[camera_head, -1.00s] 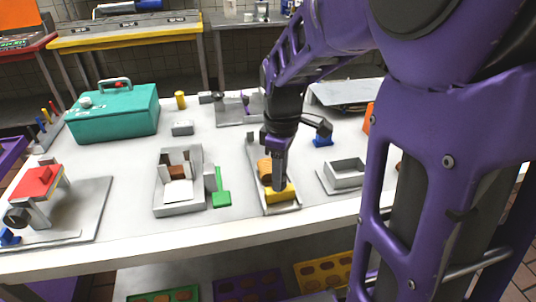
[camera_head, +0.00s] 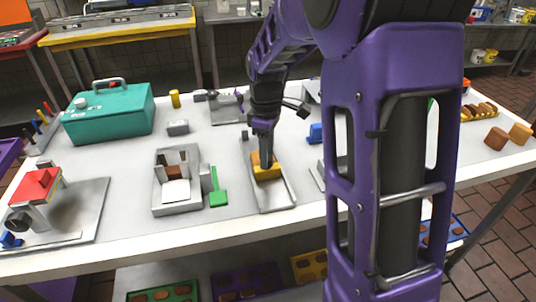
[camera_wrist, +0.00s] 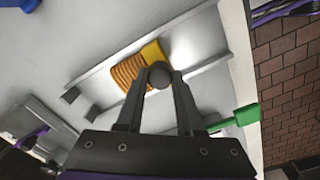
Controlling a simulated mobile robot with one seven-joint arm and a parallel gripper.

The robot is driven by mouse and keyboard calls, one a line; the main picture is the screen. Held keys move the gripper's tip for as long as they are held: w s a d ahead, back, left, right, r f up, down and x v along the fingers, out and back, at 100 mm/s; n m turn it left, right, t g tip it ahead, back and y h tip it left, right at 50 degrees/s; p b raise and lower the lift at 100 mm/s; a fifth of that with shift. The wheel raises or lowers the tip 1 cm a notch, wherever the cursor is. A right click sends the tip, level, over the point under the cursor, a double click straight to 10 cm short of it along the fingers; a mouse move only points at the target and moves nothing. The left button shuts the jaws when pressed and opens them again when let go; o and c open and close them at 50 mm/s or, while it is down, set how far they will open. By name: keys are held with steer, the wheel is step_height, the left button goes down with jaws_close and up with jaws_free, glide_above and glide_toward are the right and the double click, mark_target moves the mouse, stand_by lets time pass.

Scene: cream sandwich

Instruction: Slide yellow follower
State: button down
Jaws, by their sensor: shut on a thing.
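The yellow follower (camera_head: 267,174) sits in a long narrow grey tray (camera_head: 277,199), partway along it, with bare tray on its near side. In the wrist view the yellow follower (camera_wrist: 153,52) touches or nearly touches a row of brown ridged biscuits (camera_wrist: 128,72). A few of the biscuits (camera_head: 255,159) show behind it in the head view. My gripper (camera_wrist: 160,76) is shut on the follower's round grey knob, and its fingers hide part of the knob. In the head view my gripper (camera_head: 266,160) comes down from above onto the follower.
A grey box (camera_head: 178,207) with a white block and a green-handled piece (camera_head: 218,198) stand left of the tray. A teal toolbox (camera_head: 108,113) is at the back left, and a red-topped press (camera_head: 36,186) at the left. My arm hides much of the right side.

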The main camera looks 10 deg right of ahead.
steer(key=w+p, duration=0.3)
steer(key=w, duration=0.6)
steer(key=shift+w+r, duration=0.1)
steer(key=shift+w, duration=0.1)
steer(key=c, duration=0.5)
jaws_free()
step_height(320, 180, up, 17)
steer(key=shift+r+p, duration=0.2)
steer(key=shift+p, duration=0.95)
